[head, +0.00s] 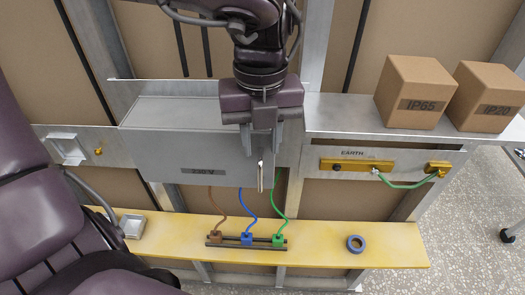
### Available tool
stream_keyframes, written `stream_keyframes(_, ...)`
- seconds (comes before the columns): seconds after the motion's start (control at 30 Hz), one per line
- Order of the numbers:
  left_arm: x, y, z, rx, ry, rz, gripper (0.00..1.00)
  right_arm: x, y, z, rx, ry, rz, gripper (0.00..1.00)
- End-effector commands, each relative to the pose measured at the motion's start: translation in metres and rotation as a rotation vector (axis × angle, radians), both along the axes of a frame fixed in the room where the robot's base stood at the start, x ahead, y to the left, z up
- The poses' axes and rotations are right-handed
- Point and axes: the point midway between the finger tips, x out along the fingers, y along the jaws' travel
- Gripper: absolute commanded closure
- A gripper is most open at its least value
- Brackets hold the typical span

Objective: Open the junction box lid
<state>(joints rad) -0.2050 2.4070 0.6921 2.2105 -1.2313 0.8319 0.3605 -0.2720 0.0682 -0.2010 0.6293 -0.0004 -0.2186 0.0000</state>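The junction box (165,152) is a wide grey metal box with a "230 V" label, and its lid looks shut. My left gripper (262,150) comes down from the top and is in front of the right part of the box. Its two fingers are apart, with a thin pale upright piece (261,178), perhaps a handle or latch, showing between and below them. I cannot tell whether the fingers touch it. The gripper hides part of the box's right side. My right gripper is not in view.
Brown, blue and green wires run from under the box to a terminal strip (247,240) on a yellow shelf (330,242). Cartons IP65 (412,92) and IP20 (488,97) stand on the right ledge, above a brass earth bar (356,166).

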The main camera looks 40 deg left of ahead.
Motion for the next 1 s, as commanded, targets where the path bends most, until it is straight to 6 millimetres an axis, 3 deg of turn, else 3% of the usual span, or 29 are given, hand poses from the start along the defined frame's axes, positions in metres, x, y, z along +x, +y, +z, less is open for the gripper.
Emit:
stream_keyframes(0.1,-0.002,0.000,-0.011,0.003,0.007,-0.003,0.69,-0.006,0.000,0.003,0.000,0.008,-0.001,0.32)
stream_keyframes(0.3,-0.002,0.000,-0.044,0.001,0.009,-0.002,0.69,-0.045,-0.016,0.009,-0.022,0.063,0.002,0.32)
stream_keyframes(0.4,-0.002,0.000,-0.058,0.001,0.006,0.000,0.69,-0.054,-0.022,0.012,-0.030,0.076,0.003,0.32)
stream_keyframes(0.53,-0.002,0.000,-0.070,0.001,0.004,0.000,0.69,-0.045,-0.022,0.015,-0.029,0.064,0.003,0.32)
stream_keyframes(0.7,-0.001,0.000,-0.076,0.001,0.000,-0.001,0.69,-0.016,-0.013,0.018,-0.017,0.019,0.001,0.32)
stream_keyframes(0.87,-0.001,0.000,-0.076,0.001,0.000,-0.001,0.69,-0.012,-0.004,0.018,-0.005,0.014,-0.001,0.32)
stream_keyframes(1.0,-0.001,0.000,-0.076,0.001,0.000,-0.001,0.85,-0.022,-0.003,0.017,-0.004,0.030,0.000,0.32)
